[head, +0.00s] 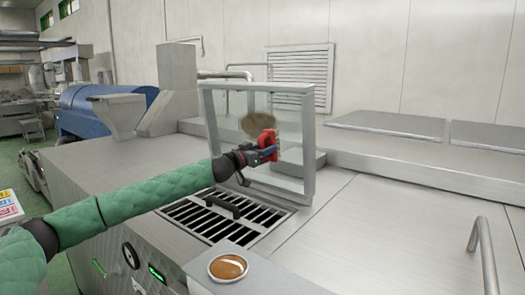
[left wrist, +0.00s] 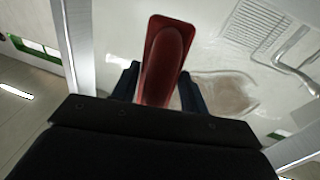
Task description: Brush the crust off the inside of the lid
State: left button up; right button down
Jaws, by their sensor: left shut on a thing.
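The lid (head: 207,112) stands raised on the steel machine, a clear pane in a grey metal frame. A brown crust patch (head: 231,124) is on the pane, left of and above the brush in the head view; it also shows in the left wrist view (left wrist: 222,95). My left gripper (head: 262,154) is shut on a red brush (head: 267,138), which also shows between the fingers in the left wrist view (left wrist: 165,55). The brush is close to the pane, beside the crust; I cannot tell if its bristles touch. My right gripper is not in view.
A slotted grate (head: 196,222) with a dark handle (head: 222,206) lies in the opening below the lid. A round dish of brown stuff (head: 228,267) is at the front. A bent metal rail (head: 486,255) stands at the right; the steel top (head: 385,235) between is clear.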

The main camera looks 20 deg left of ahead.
pick_arm(q)
jog(key=shift+x, duration=0.8)
dwell(0.7)
jog(key=shift+a, duration=0.2)
jog(key=w+a, duration=0.3)
jog(key=a, duration=0.6)
jog(key=shift+w, duration=0.2)
jog(key=shift+w+a+r, duration=0.15)
jog(key=shift+a, duration=0.25)
jog(key=shift+c, duration=1.4)
jog(key=shift+w+a+r, duration=1.3)
jog(key=shift+w+a, duration=0.1)
jog(key=shift+a, duration=3.05)
jog(key=s+d, duration=0.3)
jog(key=d, duration=0.6)
jog(key=shift+s+d, duration=0.3)
